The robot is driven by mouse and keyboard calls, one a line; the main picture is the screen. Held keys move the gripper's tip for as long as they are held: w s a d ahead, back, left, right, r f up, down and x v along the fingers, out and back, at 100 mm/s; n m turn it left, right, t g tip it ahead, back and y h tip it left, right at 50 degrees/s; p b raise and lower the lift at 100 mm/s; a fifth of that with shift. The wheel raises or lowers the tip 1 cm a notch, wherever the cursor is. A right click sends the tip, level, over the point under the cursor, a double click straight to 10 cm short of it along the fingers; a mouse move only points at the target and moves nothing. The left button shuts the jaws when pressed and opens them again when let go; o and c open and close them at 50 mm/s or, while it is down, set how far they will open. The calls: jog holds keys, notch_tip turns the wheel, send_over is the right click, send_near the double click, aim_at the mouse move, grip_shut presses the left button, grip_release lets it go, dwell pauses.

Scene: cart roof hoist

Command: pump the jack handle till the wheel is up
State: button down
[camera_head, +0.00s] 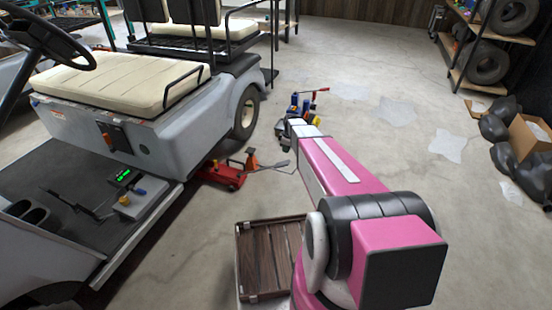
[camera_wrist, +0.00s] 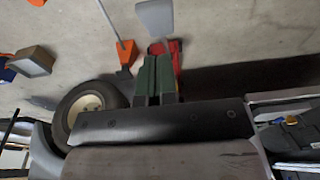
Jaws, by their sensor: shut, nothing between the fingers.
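A red floor jack (camera_head: 222,175) sits on the concrete beside the cart's lower edge, near the rear wheel (camera_head: 247,112). A thin grey bar with a flat end (camera_head: 279,164) lies to the right of the jack. In the wrist view my gripper (camera_wrist: 156,62) shows as two green fingers, shut with nothing between them. The red jack (camera_wrist: 178,58) is partly hidden behind them, and a grey flat paddle (camera_wrist: 155,18) shows beyond their tips. Whether the fingers touch it is unclear. The tyre (camera_wrist: 66,110) is left of the fingers. In the head view my gripper is hard to make out.
An orange stand (camera_head: 252,158) is beside the jack. Blue and red tools (camera_head: 300,103) stand near the wheel. A slatted wooden pallet (camera_head: 242,265) lies in front. The white golf cart (camera_head: 80,110) fills the left; a tyre shelf (camera_head: 462,45) and dark bags stand right. Floor between is mostly clear.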

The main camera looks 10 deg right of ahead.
notch_tip(320, 180, up, 6)
jog(key=h, duration=0.1)
send_over(280, 164)
jog(key=a, duration=0.1)
jog(key=shift+w+a+f, duration=0.15)
jog(key=shift+f, duration=0.05)
jog(key=shift+f, duration=0.1)
jog(key=f, duration=1)
jog(key=shift+w+a+f, duration=0.1)
jog(key=shift+w+a, duration=0.05)
jog(key=shift+a, duration=0.05)
jog(key=shift+s+d+f, duration=0.2)
jog(key=shift+d+f, duration=0.15)
jog(key=shift+f, duration=0.1)
jog(key=shift+s+d+f, duration=0.2)
jog(key=shift+d+f, duration=0.1)
jog(key=shift+f, duration=0.15)
jog(key=shift+s+d+f, duration=0.25)
jog(key=shift+d+f, duration=0.1)
jog(key=shift+f, duration=0.25)
